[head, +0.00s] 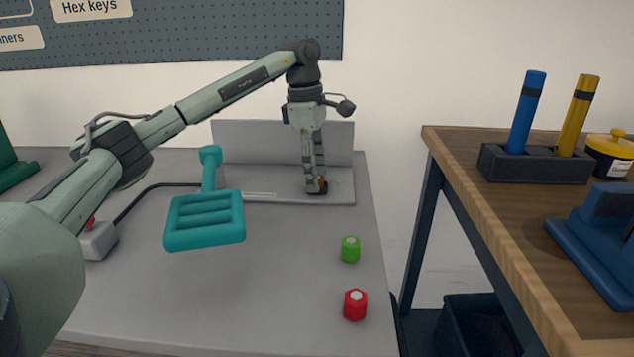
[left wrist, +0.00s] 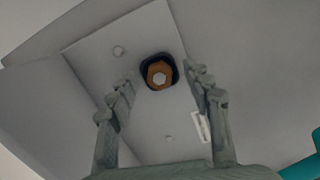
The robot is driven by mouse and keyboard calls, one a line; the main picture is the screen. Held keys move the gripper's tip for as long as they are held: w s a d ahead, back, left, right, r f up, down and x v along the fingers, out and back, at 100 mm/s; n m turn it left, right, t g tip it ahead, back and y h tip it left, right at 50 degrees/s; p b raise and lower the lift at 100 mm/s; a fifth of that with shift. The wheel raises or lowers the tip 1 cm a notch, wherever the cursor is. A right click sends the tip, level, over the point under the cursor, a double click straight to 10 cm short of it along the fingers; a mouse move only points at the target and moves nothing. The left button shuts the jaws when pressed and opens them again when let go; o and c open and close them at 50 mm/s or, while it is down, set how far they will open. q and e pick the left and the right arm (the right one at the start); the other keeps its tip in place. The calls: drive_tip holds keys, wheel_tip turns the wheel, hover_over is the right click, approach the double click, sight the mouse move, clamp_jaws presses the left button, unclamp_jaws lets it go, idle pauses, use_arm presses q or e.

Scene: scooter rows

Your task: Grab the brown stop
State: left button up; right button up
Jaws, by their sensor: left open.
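The brown stop (left wrist: 158,76) sits in a dark round seat on the light grey plate in the left wrist view, with a pale hexagonal centre. In the head view only a small brown part of the stop (head: 323,185) shows, low beside the fingers. My left gripper (head: 315,188) points down over the grey fixture (head: 270,197). In the left wrist view my left gripper (left wrist: 160,95) is open, one finger to each side of the stop, with gaps between. Whether the fingertips are level with the stop, I cannot tell. My right gripper is not in view.
A green stop (head: 350,249) and a red stop (head: 355,305) stand on the grey table's right side. A teal tray-like piece (head: 205,220) is left of the fixture. The fixture's upright back panel (head: 245,142) stands behind my gripper. A wooden bench (head: 500,230) stands right, across a gap.

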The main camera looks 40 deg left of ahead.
use_arm(q)
drive_tip(key=c, duration=1)
drive_tip(key=shift+c, duration=0.2)
